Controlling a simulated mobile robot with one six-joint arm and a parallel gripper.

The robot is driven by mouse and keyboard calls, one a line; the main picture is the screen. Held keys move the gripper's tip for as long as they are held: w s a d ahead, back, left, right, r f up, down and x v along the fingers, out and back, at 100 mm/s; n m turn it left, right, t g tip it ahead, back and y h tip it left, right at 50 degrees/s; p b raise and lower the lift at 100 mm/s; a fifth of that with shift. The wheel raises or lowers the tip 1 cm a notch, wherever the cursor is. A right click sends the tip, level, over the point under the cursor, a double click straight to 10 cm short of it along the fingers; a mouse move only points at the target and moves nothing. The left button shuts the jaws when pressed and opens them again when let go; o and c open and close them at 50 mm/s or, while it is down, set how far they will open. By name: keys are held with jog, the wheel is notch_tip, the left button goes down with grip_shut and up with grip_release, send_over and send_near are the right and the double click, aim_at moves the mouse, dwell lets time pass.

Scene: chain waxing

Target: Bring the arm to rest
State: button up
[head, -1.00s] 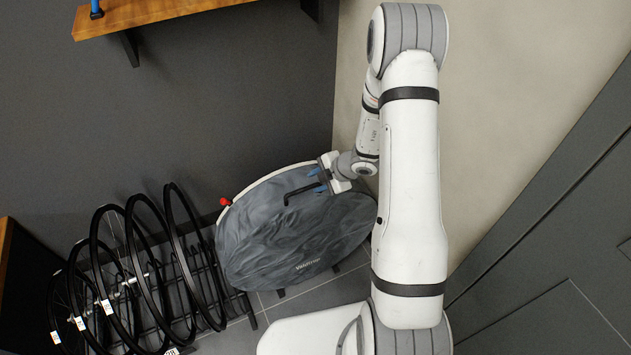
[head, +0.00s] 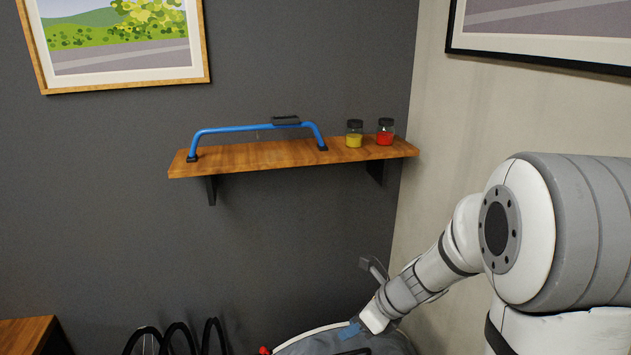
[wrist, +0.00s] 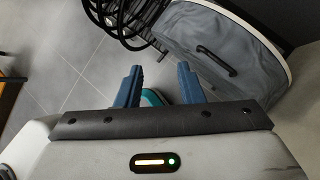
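My arm reaches down and left from the right side of the head view, with its wrist low beside the wall corner. My gripper (wrist: 158,82) shows two blue fingers held apart in the wrist view. No object is clamped between them. A small teal rounded thing (wrist: 151,97) shows beyond the gap; I cannot tell what it is. In the head view the gripper is partly cut off from clear sight, with a bit of blue near the covered bin's top. The grey-covered bin (wrist: 215,58) with a black handle stands apart from the fingers in the wrist view.
A wooden shelf (head: 255,158) holds a blue-framed handle bar (head: 255,127), a yellow jar (head: 354,138) and a red jar (head: 385,136). Black wheels (head: 178,338) stand low left. Tiled floor (wrist: 75,55) is open in the wrist view.

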jog(key=s+d+r+n+h, duration=0.3)
jog(key=s+r+n, duration=0.2)
jog(key=s+n, duration=0.3)
jog(key=s+d+r+n+h, duration=0.3)
jog(key=s+r+n, duration=0.3)
jog(key=n, duration=1.1)
jog(key=shift+s+d+t+h, duration=0.3)
jog(key=shift+s+d, duration=0.15)
jog(key=shift+s, duration=0.75)
